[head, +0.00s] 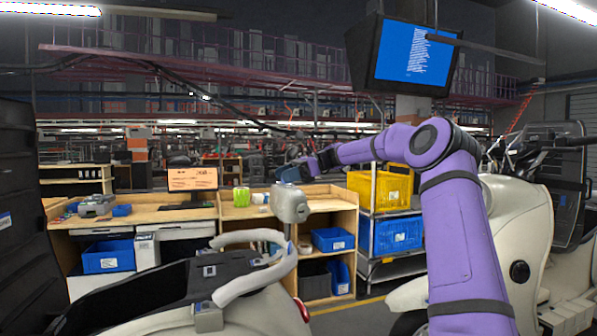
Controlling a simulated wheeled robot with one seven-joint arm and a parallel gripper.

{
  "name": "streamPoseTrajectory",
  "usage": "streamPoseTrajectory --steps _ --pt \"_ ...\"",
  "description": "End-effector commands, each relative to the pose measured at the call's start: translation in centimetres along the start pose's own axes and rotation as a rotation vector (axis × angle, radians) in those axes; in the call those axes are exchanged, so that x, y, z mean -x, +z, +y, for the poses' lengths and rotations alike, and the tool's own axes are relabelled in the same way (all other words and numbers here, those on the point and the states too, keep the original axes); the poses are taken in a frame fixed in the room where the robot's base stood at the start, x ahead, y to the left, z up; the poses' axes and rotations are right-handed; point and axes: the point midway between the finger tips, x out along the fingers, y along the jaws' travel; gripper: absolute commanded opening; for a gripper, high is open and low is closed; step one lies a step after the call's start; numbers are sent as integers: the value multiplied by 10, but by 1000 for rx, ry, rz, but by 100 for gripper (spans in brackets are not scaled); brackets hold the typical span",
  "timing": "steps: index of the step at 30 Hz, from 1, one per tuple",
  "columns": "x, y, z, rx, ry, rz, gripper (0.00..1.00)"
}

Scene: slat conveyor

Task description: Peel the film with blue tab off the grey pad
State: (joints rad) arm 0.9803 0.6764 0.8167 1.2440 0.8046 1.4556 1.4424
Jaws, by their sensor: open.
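I cannot make out the grey pad, its film or the blue tab for certain in the head view. My purple arm rises at the right and reaches left across the picture. My gripper (291,173) is at its far end, small and dark, above the wooden bench. It is open, and I see nothing held in it. A rounded grey unit (290,203) on a post shows just below my gripper; I cannot tell whether they touch.
A scooter's black seat and pale grab rail (262,277) fill the lower left. Another pale scooter (522,230) stands at the right. A wooden bench (240,212) with a monitor (192,179) stands behind. A rack holds yellow (380,190) and blue (397,235) crates.

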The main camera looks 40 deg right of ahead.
Motion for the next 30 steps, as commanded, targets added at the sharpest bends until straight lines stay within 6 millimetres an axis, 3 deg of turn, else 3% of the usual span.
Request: streamPoseTrajectory --steps 6,17,23,30 --pt "-20 0 0 0 1 0 74" --pt "-25 0 0 0 0 1 74" --pt "-24 0 0 0 0 1 35" --pt "-22 6 3 1 -1 2 34"
